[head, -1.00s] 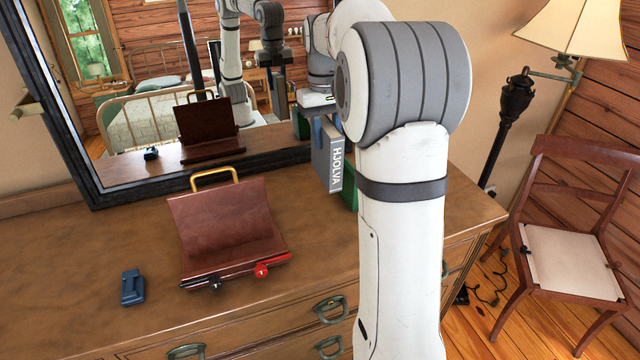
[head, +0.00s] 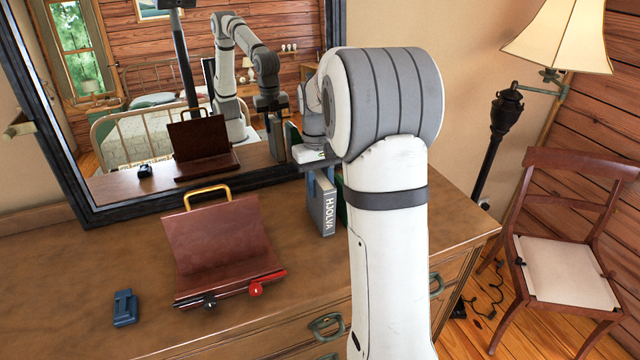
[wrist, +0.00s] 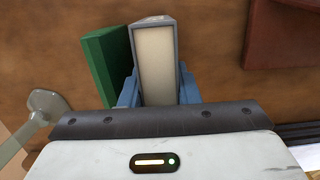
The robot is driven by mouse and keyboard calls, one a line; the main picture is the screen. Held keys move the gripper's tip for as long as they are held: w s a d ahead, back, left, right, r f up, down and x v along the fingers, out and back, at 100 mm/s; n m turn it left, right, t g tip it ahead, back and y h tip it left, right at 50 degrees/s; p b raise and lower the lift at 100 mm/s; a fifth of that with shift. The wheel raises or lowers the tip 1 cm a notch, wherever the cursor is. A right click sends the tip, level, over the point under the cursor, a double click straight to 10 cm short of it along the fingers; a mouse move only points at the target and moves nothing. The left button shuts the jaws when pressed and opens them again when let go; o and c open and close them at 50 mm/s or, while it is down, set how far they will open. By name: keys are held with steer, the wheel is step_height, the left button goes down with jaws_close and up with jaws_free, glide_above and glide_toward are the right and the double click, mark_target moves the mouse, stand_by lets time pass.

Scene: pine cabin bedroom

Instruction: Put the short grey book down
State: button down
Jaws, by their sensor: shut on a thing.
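The short grey book (head: 326,208), with HJOLVA on its spine, is upright in my gripper (head: 318,176) above the right part of the wooden dresser top (head: 75,265). Its lower edge is at or very near the dresser top; I cannot tell if it touches. In the wrist view the blue fingers (wrist: 158,92) are shut on both sides of the grey book (wrist: 155,55), with its pale page edges facing me. A green book (wrist: 104,62) stands close on its left there; in the head view it is mostly hidden behind the grey book and my arm.
A dark red-brown stand with a brass handle (head: 225,245) is left of the book on the dresser. A small blue object (head: 125,307) lies farther left. A black-framed mirror (head: 225,186) rises behind. A chair (head: 565,270) and lamp (head: 506,110) are at right.

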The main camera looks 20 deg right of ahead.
steer(key=c, duration=1.1)
jaws_free()
steer(key=r, duration=0.4)
steer(key=w+r, duration=0.1)
steer(key=r, duration=0.7)
steer(key=shift+w, duration=0.2)
steer(key=shift+s+a+r, duration=0.1)
steer(key=shift+s+a, duration=0.1)
steer(key=shift+s, duration=0.05)
steer(key=s+a+f+t, duration=0.1)
steer(key=s+a+f, duration=0.2)
steer(key=s, duration=0.5)
steer(key=s+a+f+t, duration=0.2)
steer(key=s+a+f, duration=0.1)
steer(key=s, duration=0.6)
steer(key=s+a+f+t, duration=0.1)
steer(key=s+a+f, duration=0.2)
steer(key=s, duration=0.5)
steer(key=shift+s+a, duration=0.35)
steer(key=shift+a, duration=0.45)
